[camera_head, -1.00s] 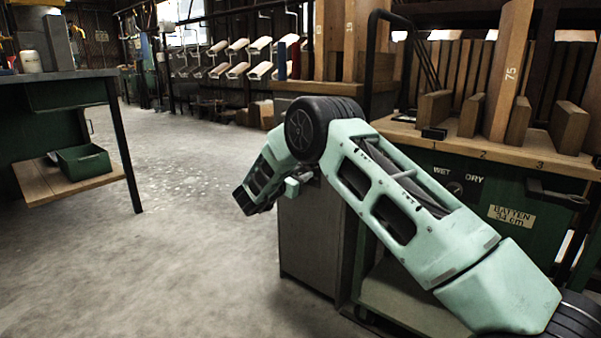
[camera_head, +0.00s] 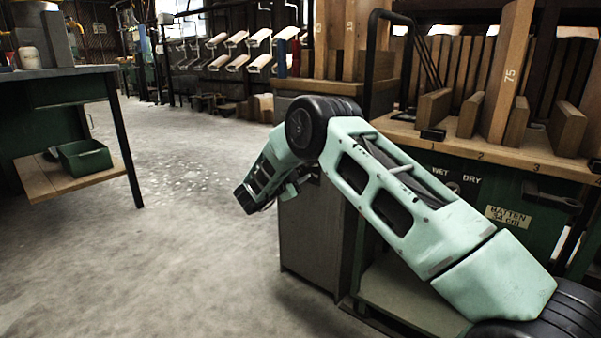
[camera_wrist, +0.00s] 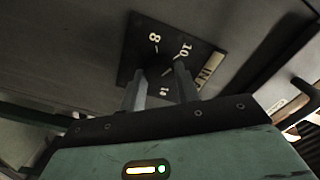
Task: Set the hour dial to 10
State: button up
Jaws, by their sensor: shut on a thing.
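The hour dial (camera_wrist: 160,66) is a dark knob on a black square plate (camera_wrist: 137,41) in the wrist view. The plate bears white numerals, with 8 and 10 readable and another partly hidden near the right fingertip. My gripper (camera_wrist: 159,82) has its two grey fingers on either side of the knob, shut on it. The fingers cover part of the dial, and I cannot tell which number its pointer faces. In the head view my arm reaches to a grey cabinet (camera_head: 309,235), and the dial is hidden there.
A green bench with timber battens and a wooden top (camera_head: 498,151) stands at the right. A workbench (camera_head: 75,73) with a green bin (camera_head: 86,158) stands at the left. The concrete floor (camera_head: 190,240) between is clear.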

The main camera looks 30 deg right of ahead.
jog(key=shift+a+f+m, duration=0.1)
jog(key=shift+m, duration=0.3)
jog(key=o, duration=1)
jog(key=shift+p+v, duration=2.95)
jog(key=shift+v, duration=5.75)
